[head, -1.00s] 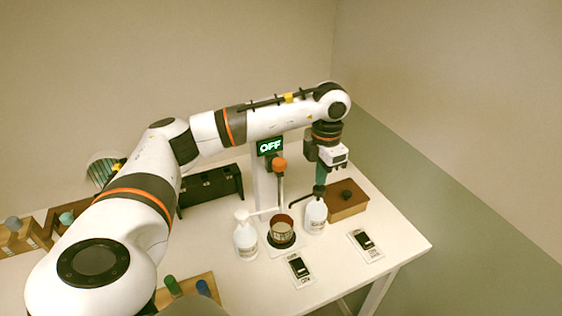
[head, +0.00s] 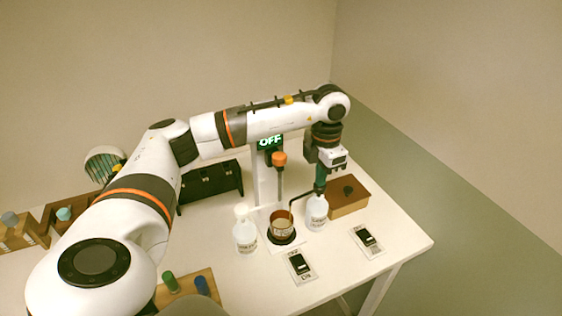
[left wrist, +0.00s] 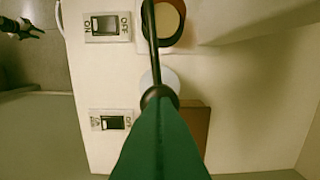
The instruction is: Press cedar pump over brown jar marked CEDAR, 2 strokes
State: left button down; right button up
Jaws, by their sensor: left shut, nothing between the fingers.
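My left gripper (head: 319,186) is shut and empty, pointing down with its green fingertips on the black pump head of the right white bottle (head: 316,213). In the left wrist view the shut fingers (left wrist: 160,105) cover much of the black pump head and bottle. The jar also shows in the left wrist view (left wrist: 181,15). Bottle and jar labels are too small to read. A dark gripper-like shape (left wrist: 22,28), perhaps my right gripper, shows at the upper left there.
A second white pump bottle (head: 245,236) stands left of the jar. Two switch plates (head: 299,267) (head: 367,241) lie in front. A brown box (head: 347,202) sits behind the right bottle.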

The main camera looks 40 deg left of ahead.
pick_arm(q)
jog(key=shift+f, duration=0.5)
jog(key=shift+r, duration=0.15)
jog(key=shift+r+p, duration=0.75)
jog(key=shift+r, duration=0.6)
jog(key=shift+r, duration=0.1)
notch_tip(320, 180, up, 6)
jog(key=p, duration=0.3)
jog(key=shift+p, duration=0.35)
jog(key=shift+s+f, duration=0.1)
jog(key=shift+f, duration=0.1)
